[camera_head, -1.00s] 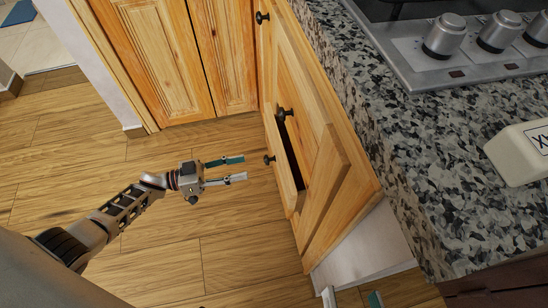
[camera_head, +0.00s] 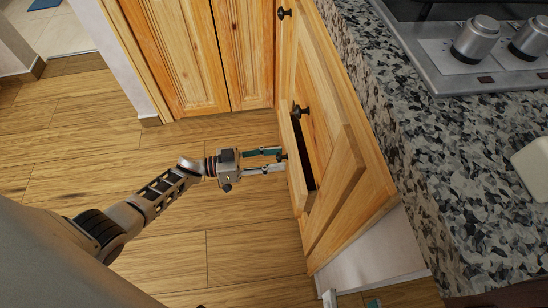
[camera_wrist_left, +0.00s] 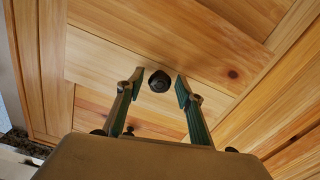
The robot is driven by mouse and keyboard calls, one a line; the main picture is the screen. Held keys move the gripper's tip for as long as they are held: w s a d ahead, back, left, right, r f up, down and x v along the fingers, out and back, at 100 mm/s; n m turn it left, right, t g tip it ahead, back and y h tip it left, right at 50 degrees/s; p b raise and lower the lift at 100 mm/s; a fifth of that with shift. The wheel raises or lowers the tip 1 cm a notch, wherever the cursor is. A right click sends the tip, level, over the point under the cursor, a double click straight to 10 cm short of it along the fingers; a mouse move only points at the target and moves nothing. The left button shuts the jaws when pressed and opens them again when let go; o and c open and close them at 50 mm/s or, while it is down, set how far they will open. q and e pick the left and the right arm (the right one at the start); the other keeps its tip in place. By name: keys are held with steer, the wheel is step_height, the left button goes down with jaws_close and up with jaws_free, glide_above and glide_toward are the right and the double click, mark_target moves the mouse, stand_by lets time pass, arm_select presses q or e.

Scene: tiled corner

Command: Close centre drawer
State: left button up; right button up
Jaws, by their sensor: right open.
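The open wooden drawer (camera_head: 297,170) stands out from the cabinet, with a dark gap behind its front. Its dark round knob (camera_wrist_left: 159,81) shows in the left wrist view between my left gripper's fingers. My left gripper (camera_head: 281,162) is open at the drawer front, with a finger on either side of the knob; gaps remain beside it. It also shows in the left wrist view (camera_wrist_left: 157,88). My right gripper (camera_head: 350,299) is open at the bottom edge of the head view; only its fingertips show, below the cabinet's end.
A granite counter (camera_head: 430,150) with a stove (camera_head: 470,55) lies above the drawers. Other dark knobs, one (camera_head: 296,110) just above the open drawer, stick out from the cabinet. A wooden door cabinet (camera_head: 185,60) stands behind. The wooden floor (camera_head: 90,160) is clear on the left.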

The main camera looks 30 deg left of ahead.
mark_target(288, 158)
arm_select(q)
jaws_close()
steer(key=x, duration=0.4)
steer(key=shift+d+f, duration=0.1)
steer(key=shift+d, duration=0.05)
steer(key=shift+w, duration=0.15)
steer(key=shift+o, duration=0.9)
jaws_free()
steer(key=shift+d, duration=0.1)
steer(key=shift+o, duration=1)
steer(key=shift+d, duration=0.1)
arm_select(e)
steer(key=shift+a, duration=0.15)
steer(key=shift+s, duration=0.1)
